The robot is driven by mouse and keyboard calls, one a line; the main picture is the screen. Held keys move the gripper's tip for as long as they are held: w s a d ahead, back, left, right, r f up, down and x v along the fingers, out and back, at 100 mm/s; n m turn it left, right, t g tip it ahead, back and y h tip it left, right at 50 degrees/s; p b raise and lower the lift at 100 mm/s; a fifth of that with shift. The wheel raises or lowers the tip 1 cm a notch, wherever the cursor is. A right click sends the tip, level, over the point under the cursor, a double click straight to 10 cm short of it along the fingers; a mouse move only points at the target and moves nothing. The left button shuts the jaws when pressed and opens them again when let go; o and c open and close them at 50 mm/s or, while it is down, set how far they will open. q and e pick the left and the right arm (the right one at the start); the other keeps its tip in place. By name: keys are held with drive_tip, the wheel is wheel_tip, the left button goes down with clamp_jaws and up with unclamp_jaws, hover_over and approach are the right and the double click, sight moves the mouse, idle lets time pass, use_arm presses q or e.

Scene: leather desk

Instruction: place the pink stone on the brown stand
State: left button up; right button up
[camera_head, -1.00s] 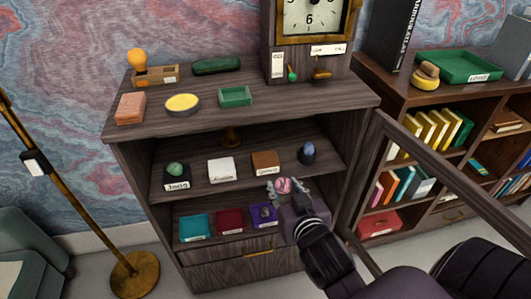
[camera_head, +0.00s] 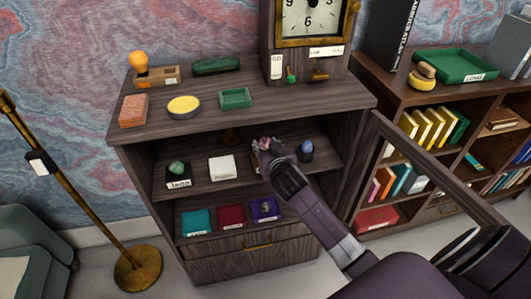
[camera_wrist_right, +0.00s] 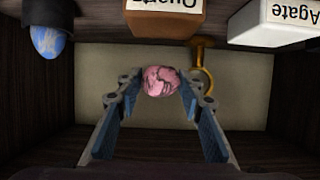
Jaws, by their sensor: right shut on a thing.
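The pink stone (camera_wrist_right: 161,81) is held between the fingertips of my right gripper (camera_wrist_right: 157,85). In the head view my right gripper (camera_head: 263,147) is inside the cabinet at the middle shelf, with the pink stone (camera_head: 266,142) showing at its tip. The brown stand (camera_wrist_right: 164,20) shows at the top of the right wrist view with a label on its face; the stone appears just below it there, apart in the picture. In the head view the gripper hides most of this stand. My left gripper is not in view.
A white stand (camera_head: 222,168) and a black stand with a green stone (camera_head: 177,169) are left of the gripper. A blue egg-shaped stone (camera_head: 306,148) stands close on its right. A brass piece (camera_wrist_right: 203,68) is near the stone. The cabinet door (camera_head: 446,178) is open at right.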

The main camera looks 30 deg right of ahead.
wheel_tip(320, 180, down, 4)
drive_tip(key=shift+r, duration=0.15)
drive_tip(key=shift+w+f, duration=0.15)
drive_tip(key=shift+f, duration=0.1)
drive_tip(key=shift+f, duration=0.1)
drive_tip(key=o, duration=1.2)
drive_tip(key=shift+f, duration=0.1)
